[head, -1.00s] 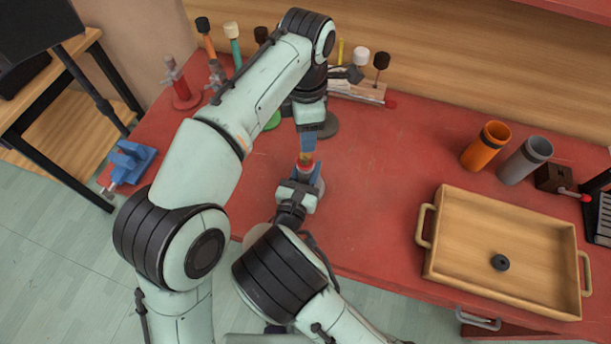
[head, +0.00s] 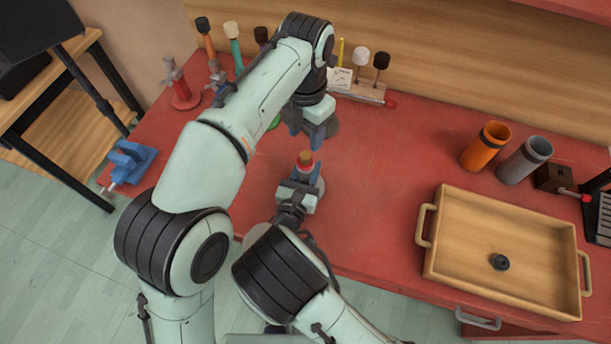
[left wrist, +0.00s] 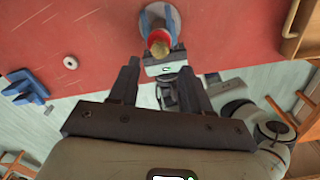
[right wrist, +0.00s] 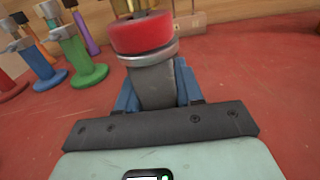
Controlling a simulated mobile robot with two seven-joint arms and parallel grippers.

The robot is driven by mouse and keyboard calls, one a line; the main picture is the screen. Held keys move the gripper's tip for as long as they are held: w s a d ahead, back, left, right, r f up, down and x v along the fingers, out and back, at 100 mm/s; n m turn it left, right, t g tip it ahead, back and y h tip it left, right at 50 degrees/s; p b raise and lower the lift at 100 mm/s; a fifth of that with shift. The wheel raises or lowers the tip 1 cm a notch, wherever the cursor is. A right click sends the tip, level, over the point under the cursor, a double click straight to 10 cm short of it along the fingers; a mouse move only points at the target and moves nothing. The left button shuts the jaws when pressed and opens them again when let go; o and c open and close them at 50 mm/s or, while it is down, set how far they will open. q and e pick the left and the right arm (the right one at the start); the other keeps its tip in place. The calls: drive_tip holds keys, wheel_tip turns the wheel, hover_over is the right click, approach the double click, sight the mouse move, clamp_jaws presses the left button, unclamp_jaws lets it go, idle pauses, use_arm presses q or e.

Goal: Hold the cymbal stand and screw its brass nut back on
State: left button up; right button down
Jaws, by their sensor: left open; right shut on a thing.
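The cymbal stand (right wrist: 155,85) stands on the red bench on a grey round base, with a red felt piece (right wrist: 142,33) over a grey disc near its top. The brass nut (left wrist: 160,47) sits on top of the red piece; it also shows in the head view (head: 305,157). My right gripper (head: 300,186) is shut around the stand's grey column below the disc. My left gripper (head: 305,132) is open and empty, apart from the nut and behind it in the head view. The left wrist view shows its spread fingers (left wrist: 157,75). The nut's thread is hidden.
A wooden tray (head: 433,262) with a black ring (head: 500,262) lies at the right. An orange cup (head: 485,145) and a grey cup (head: 524,160) stand behind it. Several coloured stands and mallets line the back left. A blue clamp (head: 130,162) sits at the left edge. The bench's middle is clear.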

sight(305, 154)
use_arm(q)
wheel_tip(305, 154, down, 7)
drive_tip(key=shift+f, duration=0.1)
idle(0.3)
clamp_jaws()
